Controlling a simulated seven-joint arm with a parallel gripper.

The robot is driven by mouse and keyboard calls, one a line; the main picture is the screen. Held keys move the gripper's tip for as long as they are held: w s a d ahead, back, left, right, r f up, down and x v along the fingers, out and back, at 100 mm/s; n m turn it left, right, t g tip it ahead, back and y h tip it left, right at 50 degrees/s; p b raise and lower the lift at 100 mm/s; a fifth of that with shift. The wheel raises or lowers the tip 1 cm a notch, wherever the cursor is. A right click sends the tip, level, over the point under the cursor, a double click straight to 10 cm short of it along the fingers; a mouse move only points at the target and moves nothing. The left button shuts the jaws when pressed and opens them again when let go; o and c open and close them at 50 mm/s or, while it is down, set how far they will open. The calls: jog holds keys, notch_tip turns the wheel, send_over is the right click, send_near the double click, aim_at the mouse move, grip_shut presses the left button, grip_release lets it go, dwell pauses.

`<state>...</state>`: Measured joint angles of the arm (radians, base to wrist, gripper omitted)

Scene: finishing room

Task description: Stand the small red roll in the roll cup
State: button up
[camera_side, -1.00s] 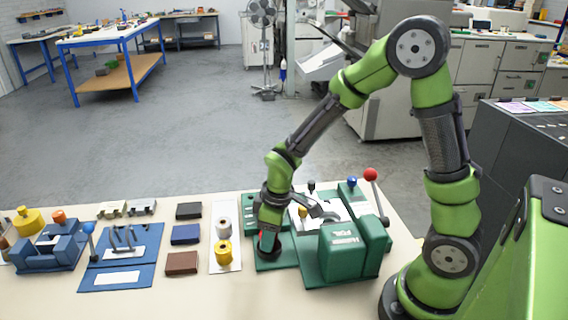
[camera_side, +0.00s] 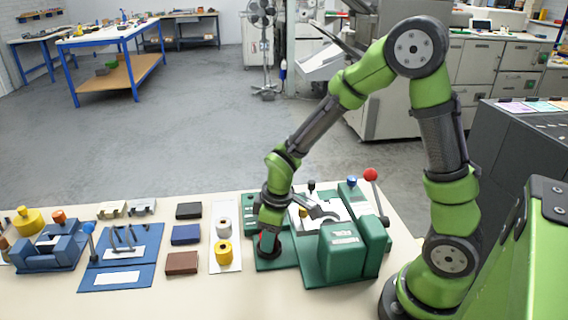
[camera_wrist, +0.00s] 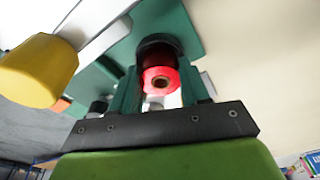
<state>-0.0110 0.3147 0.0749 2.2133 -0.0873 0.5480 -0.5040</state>
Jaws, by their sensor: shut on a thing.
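The small red roll (camera_wrist: 147,79) shows in the wrist view with its round end and dark core hole facing the camera. My gripper (camera_wrist: 161,66) is shut on it, with a finger on each side. The roll's far end is in shadow at the black round roll cup (camera_wrist: 157,40); I cannot tell how deep it sits or whether it touches the bottom. In the side view my gripper (camera_side: 269,235) points down over the cup on the green base, and only a trace of red shows there.
The green foil machine (camera_side: 342,252) with its red-knobbed lever (camera_side: 371,175) stands close to the right of my gripper. A yellow roll (camera_side: 224,254) and a white roll (camera_side: 223,229) stand on a white board to the left. Blocks and blue fixtures lie further left.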

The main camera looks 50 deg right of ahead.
aim_at(277, 236)
jog(key=shift+f, duration=0.45)
jog(key=o, duration=0.7)
jog(key=shift+r, duration=0.1)
notch_tip(277, 236, up, 11)
jog(key=s, duration=0.1)
jog(key=shift+s+d, duration=0.25)
jog(key=shift+d, duration=0.1)
dwell(0.5)
